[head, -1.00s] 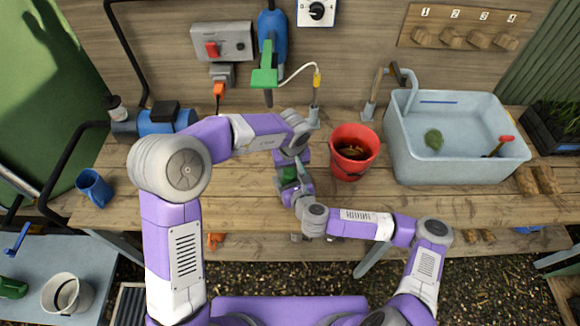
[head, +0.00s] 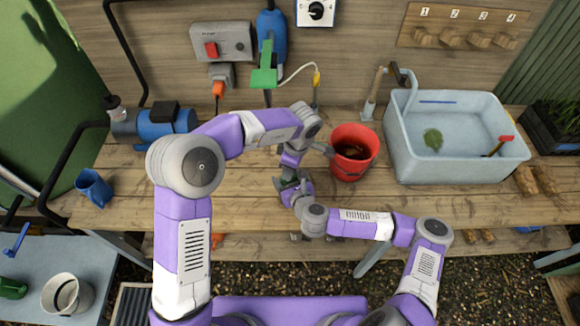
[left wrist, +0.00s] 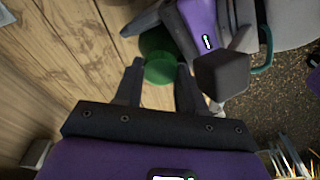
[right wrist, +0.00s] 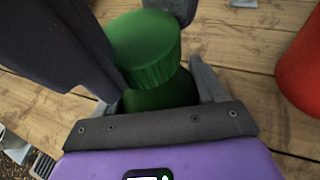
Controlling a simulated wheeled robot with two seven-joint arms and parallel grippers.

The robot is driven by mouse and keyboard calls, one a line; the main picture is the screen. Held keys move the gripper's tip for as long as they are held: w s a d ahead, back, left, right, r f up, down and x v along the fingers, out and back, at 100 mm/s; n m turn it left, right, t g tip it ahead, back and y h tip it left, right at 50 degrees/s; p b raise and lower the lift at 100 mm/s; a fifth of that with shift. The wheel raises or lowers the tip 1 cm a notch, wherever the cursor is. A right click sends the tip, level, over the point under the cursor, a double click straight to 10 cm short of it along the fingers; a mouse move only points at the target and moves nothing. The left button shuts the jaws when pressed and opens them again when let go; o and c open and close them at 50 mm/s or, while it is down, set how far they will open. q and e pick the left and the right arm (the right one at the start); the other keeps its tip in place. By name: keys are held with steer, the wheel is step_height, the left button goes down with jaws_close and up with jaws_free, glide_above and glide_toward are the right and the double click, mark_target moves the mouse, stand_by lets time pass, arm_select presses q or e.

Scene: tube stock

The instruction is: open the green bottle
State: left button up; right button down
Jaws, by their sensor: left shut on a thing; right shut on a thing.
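The green bottle stands on the wooden bench, mostly hidden by my grippers in the head view. In the right wrist view, its ridged green cap (right wrist: 145,45) sits on the darker green body (right wrist: 160,94). My right gripper (head: 284,186) is shut on the body, with one finger on each side. My left gripper (head: 291,172) is shut on the cap from above; its dark fingers flank the cap in the right wrist view. The left wrist view shows green (left wrist: 160,68) between its fingertips, with my right gripper beside it. Whether the cap is loose cannot be told.
A red bucket (head: 346,168) stands just right of my grippers. Farther right is a pale blue sink (head: 400,155) with a tap. A blue pump (head: 168,122) and blue mug (head: 94,187) are at the left. The bench front (head: 240,205) is fairly clear.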

arm_select(q)
steer(key=shift+n, duration=1.1)
steer(key=o, duration=1.2)
steer(key=shift+c, duration=0.2)
